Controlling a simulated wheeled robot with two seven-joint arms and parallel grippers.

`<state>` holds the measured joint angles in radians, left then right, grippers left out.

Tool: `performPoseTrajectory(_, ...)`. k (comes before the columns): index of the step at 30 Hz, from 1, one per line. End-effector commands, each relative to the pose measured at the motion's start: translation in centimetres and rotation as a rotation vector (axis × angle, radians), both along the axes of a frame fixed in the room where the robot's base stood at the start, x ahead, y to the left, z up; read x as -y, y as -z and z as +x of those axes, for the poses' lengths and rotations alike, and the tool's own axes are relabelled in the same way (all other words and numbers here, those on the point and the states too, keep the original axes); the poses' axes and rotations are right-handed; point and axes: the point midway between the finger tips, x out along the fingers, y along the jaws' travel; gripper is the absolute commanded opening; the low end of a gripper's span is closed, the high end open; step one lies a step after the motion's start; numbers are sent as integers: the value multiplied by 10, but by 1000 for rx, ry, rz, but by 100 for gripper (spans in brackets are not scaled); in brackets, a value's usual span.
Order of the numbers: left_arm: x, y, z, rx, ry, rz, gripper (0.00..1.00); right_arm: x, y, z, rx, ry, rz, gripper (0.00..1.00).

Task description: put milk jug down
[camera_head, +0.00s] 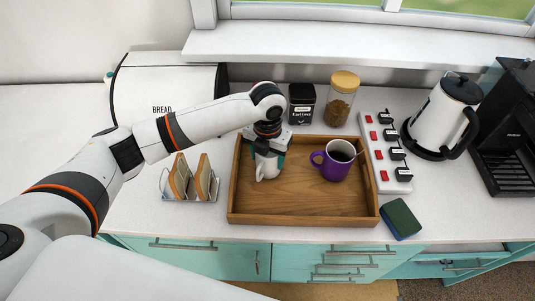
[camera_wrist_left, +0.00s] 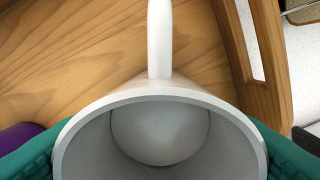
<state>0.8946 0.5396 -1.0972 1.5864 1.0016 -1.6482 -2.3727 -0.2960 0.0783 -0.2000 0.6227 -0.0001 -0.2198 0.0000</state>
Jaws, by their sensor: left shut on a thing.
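The white milk jug (camera_head: 267,166) is at the left part of the wooden tray (camera_head: 287,207), upright. My left gripper (camera_head: 268,150) is above it, shut on it. In the left wrist view the jug (camera_wrist_left: 160,100) shows its open rim, an empty-looking inside and its handle, with a teal finger pad on each side of it. The tray's wooden floor (camera_wrist_left: 70,50) shows close beneath. I cannot tell whether the jug's base touches the tray. My right gripper is not in view.
A purple mug (camera_head: 333,168) with dark liquid and a spoon stands right of the jug in the tray. A toast rack (camera_head: 190,190) is left of the tray. A power strip (camera_head: 384,150), sponge (camera_head: 401,219) and kettle (camera_head: 436,118) are to the right. The tray's front is clear.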

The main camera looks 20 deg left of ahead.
Motion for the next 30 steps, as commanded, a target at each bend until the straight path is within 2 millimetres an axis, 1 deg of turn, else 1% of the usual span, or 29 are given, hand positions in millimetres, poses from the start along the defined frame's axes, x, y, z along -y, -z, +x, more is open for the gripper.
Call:
performPoseTrajectory(1, 0, 1, 0, -1, 0, 0, 67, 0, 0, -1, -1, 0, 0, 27)
performPoseTrajectory(4, 0, 1, 0, -1, 0, 0, 83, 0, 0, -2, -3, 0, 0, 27)
performPoseTrajectory(12, 0, 0, 0, -1, 0, 0, 84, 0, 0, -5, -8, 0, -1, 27)
performPoseTrajectory(16, 0, -7, 0, 1, 1, 0, 84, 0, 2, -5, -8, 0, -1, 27)
performPoseTrajectory(20, 0, -27, 1, 5, 2, -1, 84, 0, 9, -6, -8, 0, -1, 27)
performPoseTrajectory(27, 1, -79, 1, 5, 2, -1, 84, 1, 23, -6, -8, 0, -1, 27)
performPoseTrajectory(30, 1, -98, 1, 4, 1, 0, 84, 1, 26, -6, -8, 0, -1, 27)
